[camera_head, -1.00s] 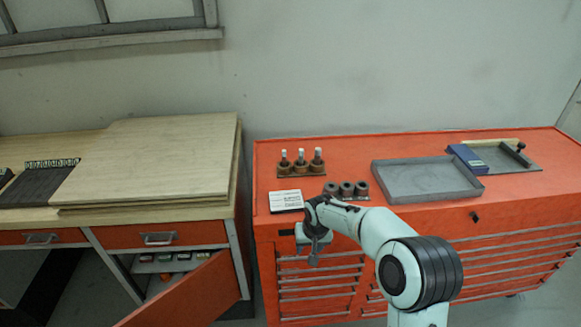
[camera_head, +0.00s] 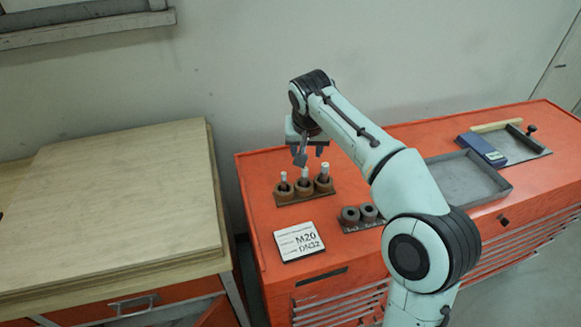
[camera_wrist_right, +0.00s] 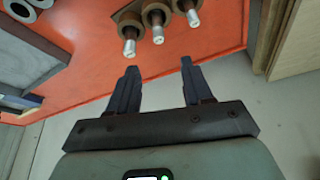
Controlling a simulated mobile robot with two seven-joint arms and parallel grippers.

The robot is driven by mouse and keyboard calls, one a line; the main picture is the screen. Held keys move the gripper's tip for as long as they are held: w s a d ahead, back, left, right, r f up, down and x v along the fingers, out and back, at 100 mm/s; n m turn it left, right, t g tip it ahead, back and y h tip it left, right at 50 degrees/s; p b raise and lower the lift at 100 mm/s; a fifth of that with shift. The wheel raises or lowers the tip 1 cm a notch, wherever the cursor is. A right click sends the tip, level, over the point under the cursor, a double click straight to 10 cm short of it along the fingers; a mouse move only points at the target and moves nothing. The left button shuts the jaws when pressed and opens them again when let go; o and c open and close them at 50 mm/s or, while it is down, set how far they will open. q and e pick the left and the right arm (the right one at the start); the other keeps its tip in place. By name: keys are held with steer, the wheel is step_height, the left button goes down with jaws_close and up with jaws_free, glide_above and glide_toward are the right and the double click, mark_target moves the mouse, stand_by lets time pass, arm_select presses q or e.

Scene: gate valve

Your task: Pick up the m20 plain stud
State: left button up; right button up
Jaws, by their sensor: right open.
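Three pale studs stand upright in brown round holders on a dark strip on the orange cabinet: the left stud (camera_head: 284,178), the middle stud (camera_head: 304,174) and the right stud (camera_head: 325,169). I cannot tell which is the plain one. In the right wrist view the studs, including the middle stud (camera_wrist_right: 158,33), lie beyond the fingertips. My right gripper (camera_head: 309,159) is open and empty, above and just behind the studs in the head view. Its two dark fingers (camera_wrist_right: 158,66) show apart in the wrist view, touching nothing. My left gripper is not in view.
A white card (camera_head: 298,241) reading M20 and DN32 lies in front of the studs. Grey rings (camera_head: 350,215) stand to its right, partly hidden by my arm. A grey tray (camera_head: 485,200) and a blue box (camera_head: 481,150) are further right. A wooden bench (camera_head: 115,210) is left.

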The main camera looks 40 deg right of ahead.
mark_target(305, 169)
steer(key=x, duration=0.5)
steer(key=s+x, duration=0.1)
steer(key=x, duration=0.1)
steer(key=shift+w+d+f+b, duration=0.1)
steer(key=shift+w+f+b, duration=0.05)
steer(key=shift+f+b, duration=0.2)
steer(key=shift+a+x, duration=0.1)
steer(key=shift+x, duration=1.25)
steer(key=shift+a+x, duration=0.15)
steer(key=shift+x, duration=1.25)
steer(key=shift+w, duration=0.1)
jaws_close()
